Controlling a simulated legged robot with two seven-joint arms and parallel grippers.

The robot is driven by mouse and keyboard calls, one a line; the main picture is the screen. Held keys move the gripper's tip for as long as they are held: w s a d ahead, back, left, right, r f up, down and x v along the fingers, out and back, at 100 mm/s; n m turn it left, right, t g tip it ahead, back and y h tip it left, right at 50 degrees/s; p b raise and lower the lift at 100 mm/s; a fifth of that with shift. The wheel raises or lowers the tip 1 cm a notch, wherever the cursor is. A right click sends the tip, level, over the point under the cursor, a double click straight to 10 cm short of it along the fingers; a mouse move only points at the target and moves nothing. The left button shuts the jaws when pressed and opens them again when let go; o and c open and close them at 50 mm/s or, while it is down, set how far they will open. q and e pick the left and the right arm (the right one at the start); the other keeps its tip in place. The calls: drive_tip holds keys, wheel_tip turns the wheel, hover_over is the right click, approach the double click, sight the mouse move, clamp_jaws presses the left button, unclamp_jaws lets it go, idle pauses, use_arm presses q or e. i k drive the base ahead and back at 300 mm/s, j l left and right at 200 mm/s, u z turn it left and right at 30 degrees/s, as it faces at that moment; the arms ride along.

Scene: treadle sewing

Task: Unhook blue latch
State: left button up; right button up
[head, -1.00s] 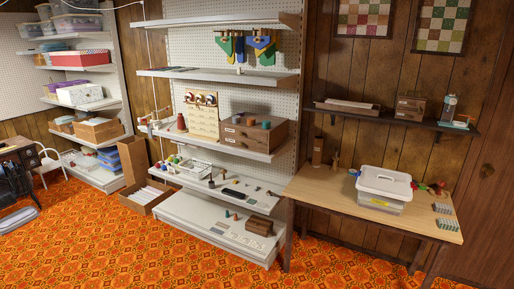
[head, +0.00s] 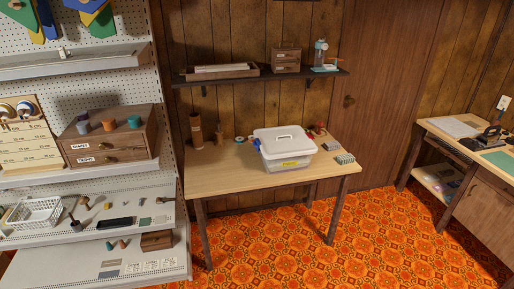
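A lidded translucent white bin (head: 284,147) stands on the wooden table (head: 215,178) in the middle of the head view. A small blue part, which looks like the blue latch (head: 257,143), shows at the left end of the bin, by the lid's edge. It is too small to tell whether it is hooked. A red part (head: 319,129) shows at or behind the bin's right end. A yellow label is on the bin's front. Neither of my grippers is in view.
Small blocks (head: 341,157) sit at the table's right, and a wooden cylinder (head: 196,130) at its back left. A wall shelf (head: 220,79) hangs above. White shelving (head: 172,230) stands at left, a desk (head: 485,176) at right. The orange patterned floor (head: 290,245) in front is clear.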

sight(257, 142)
drive_tip(key=i+j, duration=0.1)
drive_tip(key=i, duration=0.4)
drive_tip(key=i+j, duration=0.1)
drive_tip(key=i, duration=0.4)
drive_tip(key=z, duration=0.3)
drive_tip(key=i+j+z, duration=0.1)
drive_tip(key=j+z, duration=0.25)
drive_tip(key=i+j+z, duration=0.1)
drive_tip(key=j+z, duration=0.7)
drive_tip(key=j, duration=1.2)
